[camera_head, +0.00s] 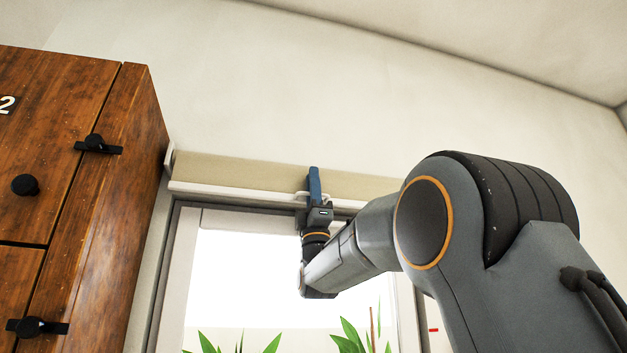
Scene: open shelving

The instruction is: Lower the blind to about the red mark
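The beige blind (235,174) is rolled up above the window, with a white bottom bar (230,192) along its lower edge. My gripper (314,184) points up in front of the blind, at the bar. Its blue fingers overlap the bar and a small pale handle (327,197) there. The fingers are seen edge-on, so I cannot tell whether they are open or closed around the handle. The red mark (433,329) is a short dash on the wall right of the window, well below the bar.
A wooden cabinet (105,215) with black knobs and latches stands close on the left. Green plants (352,338) show at the bottom of the bright window (240,275). My arm covers much of the right side, including the blind's right end.

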